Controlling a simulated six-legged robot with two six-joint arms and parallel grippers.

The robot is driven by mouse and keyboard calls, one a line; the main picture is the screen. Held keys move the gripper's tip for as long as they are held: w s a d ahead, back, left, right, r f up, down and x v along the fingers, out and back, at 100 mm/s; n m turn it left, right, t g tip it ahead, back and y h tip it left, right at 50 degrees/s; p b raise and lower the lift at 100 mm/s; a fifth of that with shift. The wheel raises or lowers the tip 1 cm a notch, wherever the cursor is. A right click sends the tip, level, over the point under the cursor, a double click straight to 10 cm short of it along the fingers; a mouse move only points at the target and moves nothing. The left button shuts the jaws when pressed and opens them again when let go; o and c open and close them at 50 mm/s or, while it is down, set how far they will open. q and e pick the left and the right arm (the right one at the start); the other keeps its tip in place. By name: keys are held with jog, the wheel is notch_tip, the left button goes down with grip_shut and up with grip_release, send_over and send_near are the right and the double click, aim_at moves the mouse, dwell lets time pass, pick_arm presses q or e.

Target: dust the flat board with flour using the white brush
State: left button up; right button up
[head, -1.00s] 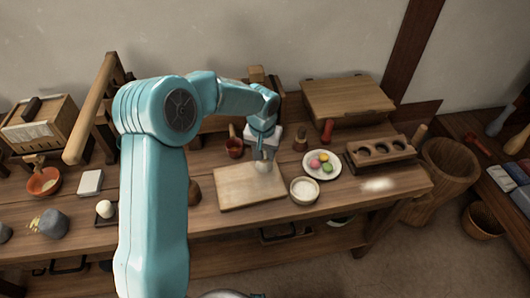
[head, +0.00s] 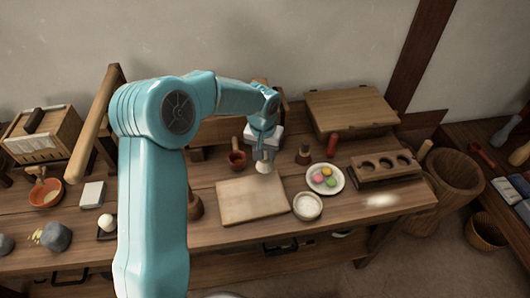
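The flat board (head: 250,203), pale wood, lies on the workbench in the middle of the head view. My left gripper (head: 264,153) points down at the board's far right corner. It appears shut on the white brush (head: 264,167), whose pale round end hangs below the fingers. The fingers hide most of the brush. Whether its end touches anything I cannot tell. A small bowl of white flour (head: 307,206) stands just right of the board. My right gripper is out of view.
Right of the flour bowl are a plate of coloured sweets (head: 325,179) and a wooden block with round hollows (head: 385,165). A red-brown cup (head: 237,159) stands behind the board. A white patch (head: 381,200) lies on the bench at right. A wooden box (head: 350,108) stands behind.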

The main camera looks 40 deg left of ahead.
pick_arm(q)
jog(key=shift+d+r, duration=0.1)
jog(key=shift+r, duration=0.6)
jog(key=shift+s+r+p, duration=0.1)
jog(key=shift+r+p, duration=0.65)
jog(key=shift+r, duration=0.1)
jog(key=shift+r+p, duration=0.45)
jog(key=shift+r, duration=0.1)
